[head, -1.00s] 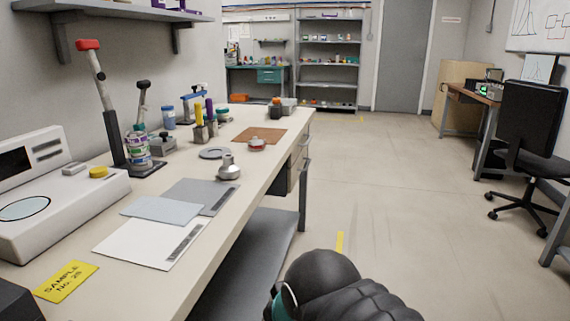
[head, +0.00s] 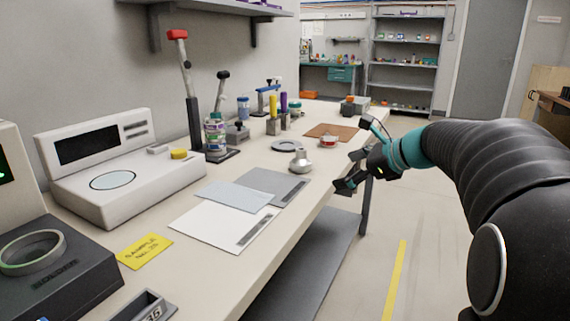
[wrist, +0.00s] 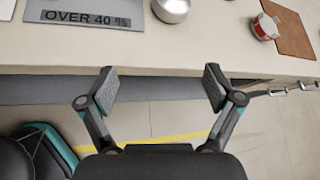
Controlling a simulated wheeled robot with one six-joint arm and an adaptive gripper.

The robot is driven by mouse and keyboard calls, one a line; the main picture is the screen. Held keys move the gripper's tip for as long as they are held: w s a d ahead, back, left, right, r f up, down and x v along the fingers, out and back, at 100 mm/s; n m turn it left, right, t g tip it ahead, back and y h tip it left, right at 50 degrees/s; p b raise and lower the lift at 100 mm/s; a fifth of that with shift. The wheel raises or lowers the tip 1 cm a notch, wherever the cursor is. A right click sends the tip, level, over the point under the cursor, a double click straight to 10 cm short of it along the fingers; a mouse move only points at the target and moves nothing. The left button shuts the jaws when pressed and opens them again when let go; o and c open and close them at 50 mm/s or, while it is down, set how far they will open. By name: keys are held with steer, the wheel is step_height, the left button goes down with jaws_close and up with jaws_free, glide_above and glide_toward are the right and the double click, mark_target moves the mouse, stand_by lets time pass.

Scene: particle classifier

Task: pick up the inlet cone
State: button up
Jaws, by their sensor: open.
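The inlet cone is most likely the silver metal piece (head: 300,160) with a wide rounded base and a narrow neck, standing on the bench beside the grey sheet. In the wrist view its lower part (wrist: 171,10) shows at the top edge, and the rest is cut off. My gripper (head: 346,170) is open and empty, off the bench's front edge, to the right of the metal piece and apart from it. In the wrist view my gripper (wrist: 160,88) has its two fingers spread wide over the bench edge and floor.
Grey, blue-grey and white sheets (head: 210,228) lie left of the metal piece. A grey disc (head: 287,146), a red-and-white tin (head: 329,141) and a brown mat (head: 335,131) lie behind it. A white instrument (head: 120,170) stands at the left. The bench edge (wrist: 60,69) runs below the metal piece.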

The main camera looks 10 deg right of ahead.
mark_target(306, 156)
step_height(306, 156, up, 4)
steer(key=w+m+t+y, duration=0.1)
steer(key=w+m, duration=0.1)
steer(key=m, duration=0.2)
steer(key=x, duration=1.3)
steer(key=shift+w+a, duration=0.1)
steer(key=shift+a, duration=0.5)
steer(key=shift+r, duration=0.1)
steer(key=c, duration=1.4)
